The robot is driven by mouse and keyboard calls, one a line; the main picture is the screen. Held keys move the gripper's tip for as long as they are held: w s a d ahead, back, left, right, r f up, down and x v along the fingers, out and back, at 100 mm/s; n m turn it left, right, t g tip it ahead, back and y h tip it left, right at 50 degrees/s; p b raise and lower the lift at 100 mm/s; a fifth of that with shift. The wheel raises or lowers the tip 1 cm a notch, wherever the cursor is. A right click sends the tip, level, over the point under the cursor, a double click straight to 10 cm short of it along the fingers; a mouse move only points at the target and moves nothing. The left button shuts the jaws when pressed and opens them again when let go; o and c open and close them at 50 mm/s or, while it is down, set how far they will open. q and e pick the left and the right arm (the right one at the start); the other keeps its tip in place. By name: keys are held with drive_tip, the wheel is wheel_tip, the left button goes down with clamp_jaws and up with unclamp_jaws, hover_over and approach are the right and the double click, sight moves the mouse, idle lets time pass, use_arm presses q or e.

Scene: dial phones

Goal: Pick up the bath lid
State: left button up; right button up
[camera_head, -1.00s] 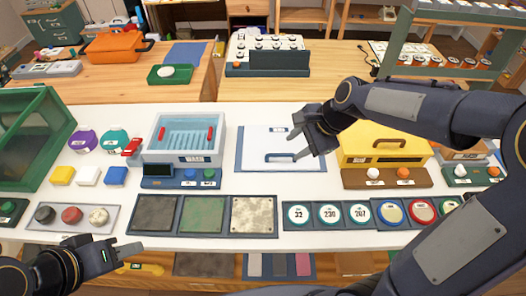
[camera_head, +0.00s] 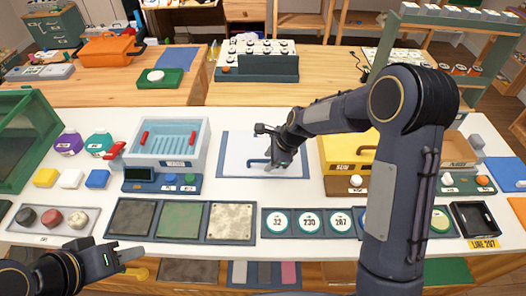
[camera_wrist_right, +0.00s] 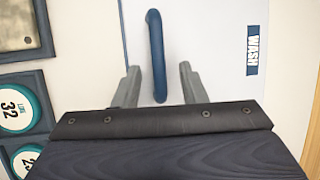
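The bath lid is a white panel (camera_head: 236,158) with a dark blue edge and a blue bar handle (camera_head: 256,162), lying flat on the white table right of the blue bath (camera_head: 170,143). In the right wrist view, the handle (camera_wrist_right: 156,50) stands between the two open fingers of my right gripper (camera_wrist_right: 158,85), with gaps on both sides. A "WASH" label (camera_wrist_right: 253,50) is on the lid. In the head view my right gripper (camera_head: 272,165) is over the lid beside its handle. My left gripper (camera_head: 132,254) is empty at the front left; its finger gap is unclear.
Left of the lid is the bath with red handles; right is a yellow box (camera_head: 345,150). In front lie a tray of three panels (camera_head: 182,220) and round number tokens (camera_head: 310,222). A green case (camera_head: 25,140) stands at far left.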

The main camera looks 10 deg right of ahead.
drive_tip(key=shift+c, duration=0.5)
clamp_jaws()
idle(0.9)
